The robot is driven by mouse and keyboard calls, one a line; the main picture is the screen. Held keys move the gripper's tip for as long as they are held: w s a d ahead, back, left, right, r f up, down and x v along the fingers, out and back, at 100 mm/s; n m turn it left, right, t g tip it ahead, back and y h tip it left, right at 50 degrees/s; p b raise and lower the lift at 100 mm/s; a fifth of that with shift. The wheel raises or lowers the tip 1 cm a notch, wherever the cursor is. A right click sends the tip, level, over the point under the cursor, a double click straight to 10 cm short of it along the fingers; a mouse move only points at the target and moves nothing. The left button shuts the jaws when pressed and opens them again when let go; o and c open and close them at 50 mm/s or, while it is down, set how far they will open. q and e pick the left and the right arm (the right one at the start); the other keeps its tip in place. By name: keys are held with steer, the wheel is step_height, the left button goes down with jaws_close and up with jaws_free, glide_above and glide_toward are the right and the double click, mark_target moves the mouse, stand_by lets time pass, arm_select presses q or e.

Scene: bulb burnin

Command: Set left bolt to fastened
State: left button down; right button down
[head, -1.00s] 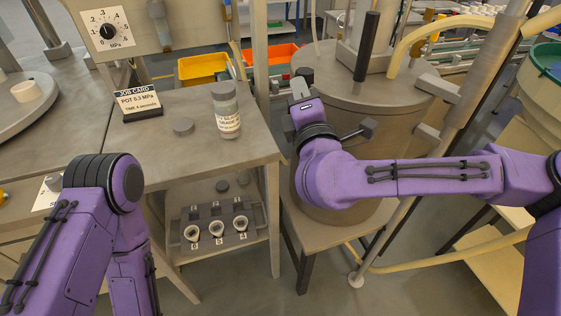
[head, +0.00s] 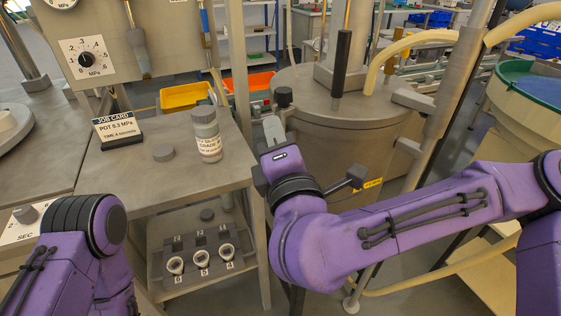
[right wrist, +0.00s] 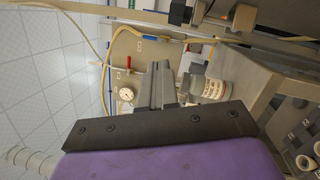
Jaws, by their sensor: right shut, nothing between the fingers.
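The lidded metal pot (head: 350,122) stands at the centre of the head view. A dark knob (head: 283,97) at the left edge of its lid appears to be the left bolt; its stem is largely hidden, so I cannot tell how it is set. My right gripper (head: 272,128) is shut and empty, just below and left of this knob. Whether it touches the knob is unclear. In the right wrist view its fingers (right wrist: 164,84) are together. A grey clamp (head: 415,101) sits at the lid's right. My left arm shows at lower left, but its gripper is out of view.
A bench left of the pot holds a labelled jar (head: 207,134), a grey disc (head: 163,152) and a job card (head: 117,128). A rack with several bulb holders (head: 201,258) is on the shelf below. A grey post and hoses stand right of the pot.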

steer(key=v, duration=0.4)
steer(key=shift+s+a+r+b, duration=0.1)
steer(key=shift+s+r+b, duration=0.2)
steer(key=shift+s, duration=0.1)
